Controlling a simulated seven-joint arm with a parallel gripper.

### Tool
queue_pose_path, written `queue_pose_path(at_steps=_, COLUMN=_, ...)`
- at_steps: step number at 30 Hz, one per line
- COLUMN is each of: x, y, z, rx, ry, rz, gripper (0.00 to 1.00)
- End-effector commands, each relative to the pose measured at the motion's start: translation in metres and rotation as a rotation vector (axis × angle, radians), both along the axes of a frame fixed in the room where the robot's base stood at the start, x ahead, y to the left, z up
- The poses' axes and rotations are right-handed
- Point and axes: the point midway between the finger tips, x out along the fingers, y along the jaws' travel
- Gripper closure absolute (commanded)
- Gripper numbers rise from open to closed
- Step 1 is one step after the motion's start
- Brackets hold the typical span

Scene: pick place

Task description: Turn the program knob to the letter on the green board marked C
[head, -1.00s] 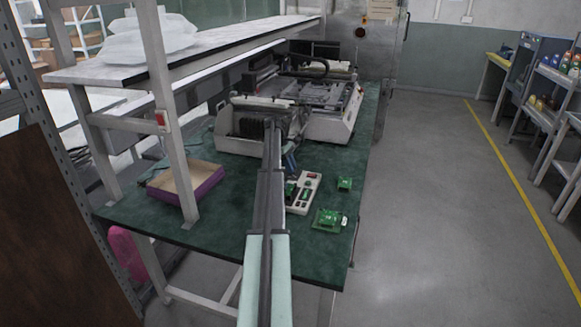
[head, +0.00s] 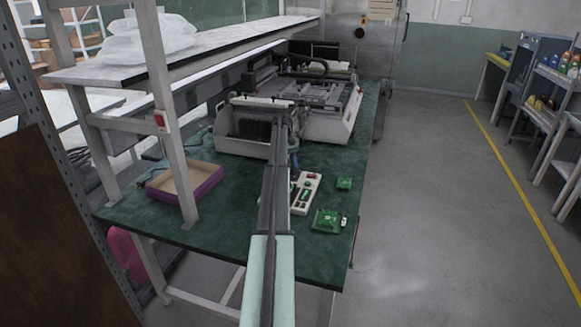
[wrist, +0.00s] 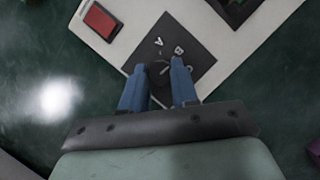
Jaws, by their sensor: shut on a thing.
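A white control panel (head: 313,180) lies on the bench just beyond my arm; it also shows in the wrist view (wrist: 135,45). On its dark square plate (wrist: 190,30) sits the round dark program knob (wrist: 158,71). Small pale letters ring the knob: one like an A or V, a B, and a partly hidden one near the right finger. The blue fingers of my gripper (wrist: 158,88) are shut on the knob, one on each side. Which letter the knob faces is unclear. A green board (head: 327,221) lies right of the panel; its marking is too small to read.
A smaller green board (head: 344,184) lies beyond it. A red part (wrist: 101,20) sits on the panel. A purple-edged open box (head: 186,182) stands left, near a shelf post (head: 172,120). A large machine (head: 325,115) fills the back.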

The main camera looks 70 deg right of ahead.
Motion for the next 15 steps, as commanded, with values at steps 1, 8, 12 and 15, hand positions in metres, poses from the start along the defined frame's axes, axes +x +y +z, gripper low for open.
queue_pose_path(at_steps=1, x=-0.0001, y=-0.0005, z=0.0003, rx=-0.001, ry=0.0, rz=-0.004, gripper=1.0)
queue_pose_path(at_steps=8, x=-0.0001, y=-0.0004, z=0.0002, rx=-0.001, ry=0.0, rz=-0.009, gripper=1.0)
queue_pose_path(at_steps=12, x=-0.0001, y=-0.0004, z=0.0002, rx=-0.001, ry=-0.001, rz=-0.009, gripper=1.0)
queue_pose_path(at_steps=15, x=-0.0001, y=-0.0004, z=0.0002, rx=-0.001, ry=-0.001, rz=-0.009, gripper=0.65)
